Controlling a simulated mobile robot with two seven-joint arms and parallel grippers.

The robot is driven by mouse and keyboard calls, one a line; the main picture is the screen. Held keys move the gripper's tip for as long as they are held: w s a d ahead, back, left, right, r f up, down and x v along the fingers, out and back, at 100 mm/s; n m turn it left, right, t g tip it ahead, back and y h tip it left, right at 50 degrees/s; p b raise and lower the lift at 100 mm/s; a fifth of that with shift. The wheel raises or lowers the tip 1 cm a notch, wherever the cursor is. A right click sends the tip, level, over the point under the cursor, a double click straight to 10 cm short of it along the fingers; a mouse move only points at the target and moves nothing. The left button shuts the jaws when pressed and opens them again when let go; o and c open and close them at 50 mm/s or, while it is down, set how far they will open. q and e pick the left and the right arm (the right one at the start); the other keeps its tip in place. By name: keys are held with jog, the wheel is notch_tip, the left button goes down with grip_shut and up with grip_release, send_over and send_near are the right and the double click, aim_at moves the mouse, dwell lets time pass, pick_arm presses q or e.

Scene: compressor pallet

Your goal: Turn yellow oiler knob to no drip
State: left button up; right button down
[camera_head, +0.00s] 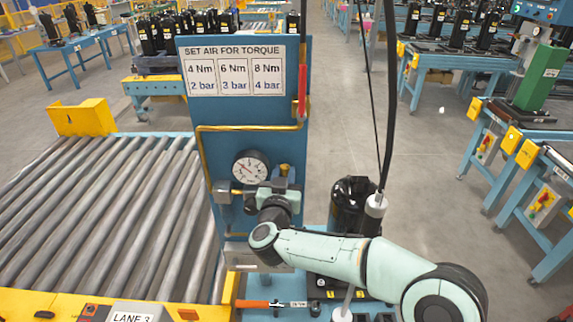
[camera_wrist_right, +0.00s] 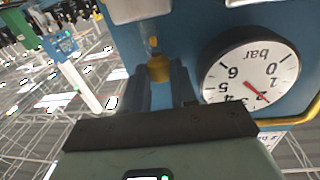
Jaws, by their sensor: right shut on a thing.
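The yellow oiler knob (camera_wrist_right: 158,68) sits between the two dark fingers of my right gripper (camera_wrist_right: 161,84) in the right wrist view. The fingers are closed against its sides, and a small yellow tip shows beyond it. In the head view my right gripper (camera_head: 279,190) reaches up to the blue panel (camera_head: 252,145), just right of and below the round pressure gauge (camera_head: 251,167). There the gripper and wrist hide most of the knob. The gauge also shows in the right wrist view (camera_wrist_right: 240,72), close beside the fingers. My left gripper is not in view.
A sign (camera_head: 234,72) listing torque and air pressure tops the panel. A roller conveyor (camera_head: 95,215) lies to the left. A black cylinder (camera_head: 350,210) and a hanging tool with cables (camera_head: 376,203) stand close to the right of my wrist. Workbenches line the right side.

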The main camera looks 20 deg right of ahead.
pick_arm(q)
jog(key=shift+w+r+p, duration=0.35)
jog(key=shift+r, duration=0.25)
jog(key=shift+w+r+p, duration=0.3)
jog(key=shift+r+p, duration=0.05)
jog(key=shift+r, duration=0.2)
pick_arm(e)
jog(key=shift+w+a+r+m+g+h, duration=0.15)
jog(key=shift+m+g+h, duration=0.25)
jog(key=shift+m+h, duration=0.35)
jog(key=shift+a+f+m+g+h, duration=0.15)
jog(key=shift+m+g+h, duration=0.35)
jog(key=shift+h, duration=0.35)
jog(key=shift+r, duration=0.1)
jog(key=c, duration=0.9)
grip_release()
